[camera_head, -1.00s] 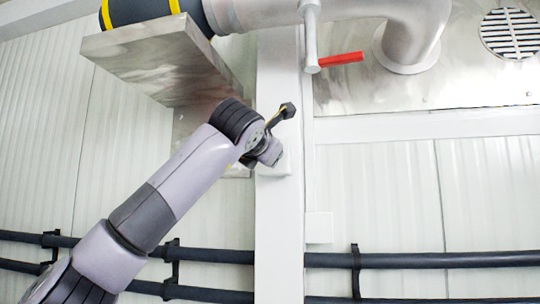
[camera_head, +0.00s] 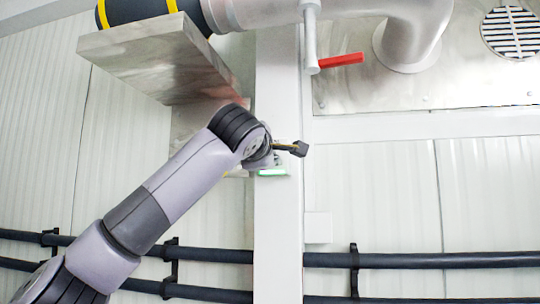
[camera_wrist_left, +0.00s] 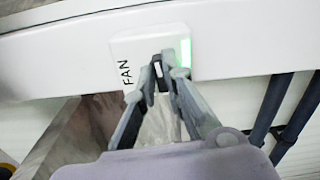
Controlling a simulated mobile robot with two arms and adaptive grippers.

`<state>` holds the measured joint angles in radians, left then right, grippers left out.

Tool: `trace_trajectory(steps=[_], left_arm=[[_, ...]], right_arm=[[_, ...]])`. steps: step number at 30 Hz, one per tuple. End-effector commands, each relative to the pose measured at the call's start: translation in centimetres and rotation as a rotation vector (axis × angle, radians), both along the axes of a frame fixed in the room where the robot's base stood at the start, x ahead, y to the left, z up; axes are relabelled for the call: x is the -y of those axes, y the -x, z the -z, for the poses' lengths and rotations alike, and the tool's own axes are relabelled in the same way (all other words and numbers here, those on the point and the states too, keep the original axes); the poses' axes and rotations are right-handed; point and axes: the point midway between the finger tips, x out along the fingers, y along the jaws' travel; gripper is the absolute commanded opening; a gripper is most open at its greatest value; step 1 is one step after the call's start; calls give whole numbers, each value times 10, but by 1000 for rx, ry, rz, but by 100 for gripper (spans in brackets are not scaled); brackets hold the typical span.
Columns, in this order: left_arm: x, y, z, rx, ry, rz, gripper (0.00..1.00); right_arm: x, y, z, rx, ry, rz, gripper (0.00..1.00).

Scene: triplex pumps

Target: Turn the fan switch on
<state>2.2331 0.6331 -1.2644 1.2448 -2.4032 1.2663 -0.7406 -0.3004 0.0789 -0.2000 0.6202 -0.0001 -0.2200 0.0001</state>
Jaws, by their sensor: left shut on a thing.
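The fan switch is a white box (camera_wrist_left: 128,47) marked "FAN" on a white post, seen in the left wrist view. A green strip on it is lit. In the head view the lit green edge of the fan switch (camera_head: 272,172) shows just below my left wrist, which hides most of the box. My left gripper (camera_wrist_left: 162,73) has its fingertips at the box, closed around a small dark switch knob (camera_wrist_left: 161,77). The fingers are hidden in the head view. My right gripper is not in view.
A metal plate box (camera_head: 160,60) hangs left of the post (camera_head: 279,230), above my left arm. A pipe valve with a red handle (camera_head: 340,61) is at the upper right. Dark pipes (camera_head: 430,260) run along the wall below.

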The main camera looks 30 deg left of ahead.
Motion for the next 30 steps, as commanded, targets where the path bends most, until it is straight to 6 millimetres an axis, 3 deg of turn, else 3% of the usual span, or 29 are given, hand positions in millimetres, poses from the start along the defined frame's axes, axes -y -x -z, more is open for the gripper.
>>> trace_trajectory(steps=[9, 24, 25, 30], left_arm=[[1, -1, 2, -29, -100, 2, 0], [1, -1, 3, -34, -117, 1, 0], [1, -1, 3, -34, -117, 1, 11], [1, -1, 2, -33, -116, 1, 23]], right_arm=[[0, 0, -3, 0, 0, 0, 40], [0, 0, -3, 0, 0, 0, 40], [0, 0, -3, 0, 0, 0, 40], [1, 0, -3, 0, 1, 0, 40]])
